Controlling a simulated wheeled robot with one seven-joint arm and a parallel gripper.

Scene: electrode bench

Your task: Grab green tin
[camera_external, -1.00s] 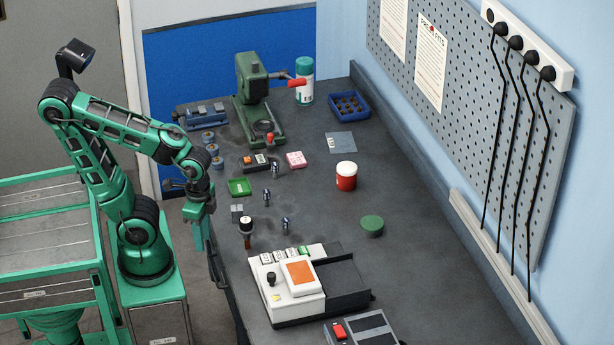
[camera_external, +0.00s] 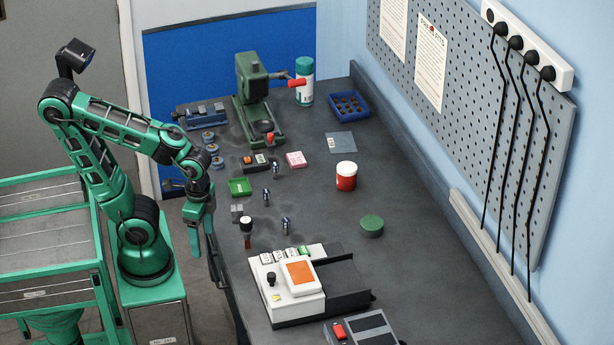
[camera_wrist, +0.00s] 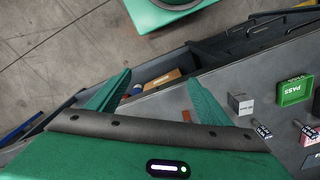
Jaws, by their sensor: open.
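The green tin (camera_external: 372,226) is a low, round, flat-topped tin. It sits upright on the right half of the dark bench, below and right of the red jar with a white lid. It is not visible in the wrist view. My gripper (camera_external: 197,235) hangs pointing down off the bench's left edge, well to the left of the tin. In the wrist view my gripper (camera_wrist: 158,84) has its two green fingers spread apart, with nothing between them.
The red jar (camera_external: 346,176) stands behind the tin. A white device with an orange screen (camera_external: 300,272) sits at the front left. Bench around the tin is clear.

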